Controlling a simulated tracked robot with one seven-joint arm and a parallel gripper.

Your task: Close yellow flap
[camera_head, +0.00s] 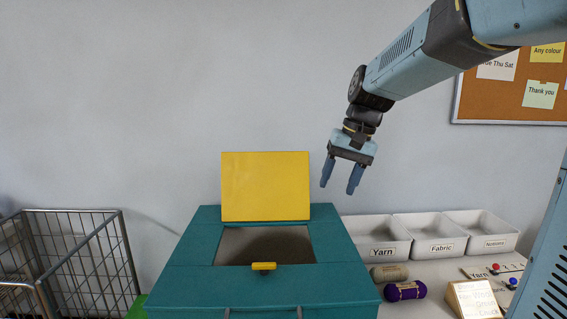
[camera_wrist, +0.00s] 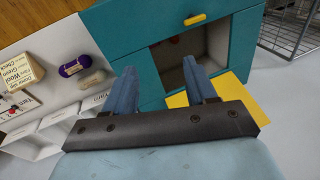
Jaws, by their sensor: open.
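The yellow flap (camera_head: 265,187) stands upright at the back edge of the square opening in the teal box (camera_head: 200,255). The opening is uncovered and its inside looks dark. A small yellow handle (camera_head: 264,266) sits at the opening's front edge. In the wrist view, the flap (camera_wrist: 240,92) shows partly behind my fingers, and the handle (camera_wrist: 195,20) is near the top. My gripper (camera_head: 341,189) is open and empty, pointing down, above and to the right of the flap, apart from it. It also shows in the wrist view (camera_wrist: 162,82).
White bins labelled Yarn (camera_head: 384,252), Fabric (camera_head: 442,248) and Notions stand right of the box. A purple yarn roll (camera_head: 405,291), a beige roll (camera_head: 389,273) and a sign (camera_head: 474,299) lie before them. A wire cart (camera_head: 80,262) stands left.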

